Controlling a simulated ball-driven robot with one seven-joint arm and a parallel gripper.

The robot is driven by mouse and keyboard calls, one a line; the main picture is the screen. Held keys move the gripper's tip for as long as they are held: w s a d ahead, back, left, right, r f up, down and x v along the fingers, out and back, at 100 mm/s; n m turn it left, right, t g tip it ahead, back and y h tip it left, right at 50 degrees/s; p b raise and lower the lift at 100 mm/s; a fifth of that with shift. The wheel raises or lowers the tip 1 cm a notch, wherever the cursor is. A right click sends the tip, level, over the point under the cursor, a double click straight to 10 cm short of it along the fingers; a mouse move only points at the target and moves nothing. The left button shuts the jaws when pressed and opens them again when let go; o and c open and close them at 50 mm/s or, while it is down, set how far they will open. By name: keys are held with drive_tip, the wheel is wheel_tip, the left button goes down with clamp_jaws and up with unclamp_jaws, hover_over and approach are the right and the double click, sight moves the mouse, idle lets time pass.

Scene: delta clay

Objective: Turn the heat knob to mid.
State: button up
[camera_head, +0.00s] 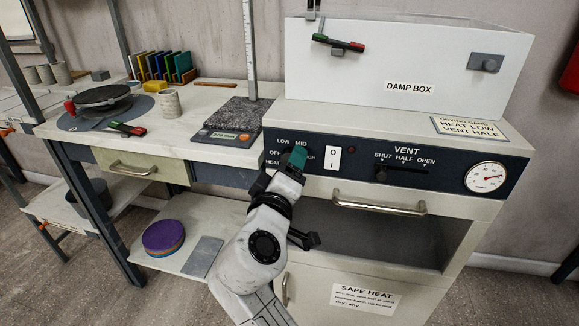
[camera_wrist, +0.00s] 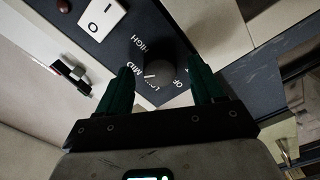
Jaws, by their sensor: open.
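The heat knob (camera_wrist: 160,72) is a dark round knob on the black control panel, with OFF, LOW, MID and HIGH lettered around it. In the wrist view a short pale mark shows on its side near LOW and MID; I cannot tell its exact setting. My gripper (camera_head: 293,157) is at the panel and hides the knob in the head view. In the wrist view my gripper (camera_wrist: 161,82) is open, with one green finger on each side of the knob. I cannot tell whether either finger touches it.
A white O/I switch (camera_head: 333,158) sits just right of the knob. Farther right are the vent slider (camera_head: 381,174) and a round dial (camera_head: 487,177). A metal handle (camera_head: 379,206) sticks out below the panel. A scale (camera_head: 229,137) stands on the left bench.

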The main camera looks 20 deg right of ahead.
drive_tip(key=p+v, duration=0.1)
drive_tip(key=v, duration=0.9)
drive_tip(key=s+d+f+m+g+y, duration=0.2)
drive_tip(key=s+d+f+g, duration=0.25)
drive_tip(key=d+f, duration=0.4)
drive_tip(key=s+d+f+m+g+y, duration=0.1)
drive_tip(key=s+d+f+g+y, duration=0.3)
drive_tip(key=f, duration=0.8)
drive_tip(key=s+d+f+m+g+y, duration=0.1)
drive_tip(key=s+f+g, duration=0.1)
drive_tip(key=s+f, duration=0.35)
drive_tip(key=s+f+g+y, duration=0.1)
drive_tip(key=s+f+y, duration=0.1)
drive_tip(key=s, duration=0.7)
drive_tip(key=s+d+f+m+g+y, duration=0.1)
drive_tip(key=s+f+g, duration=0.1)
drive_tip(key=s+f, duration=0.35)
wheel_tip(320, 180, up, 22)
drive_tip(key=s+p, duration=0.1)
drive_tip(key=p, duration=1.9)
drive_tip(key=shift+a+f, duration=0.2)
drive_tip(key=shift+a, duration=0.1)
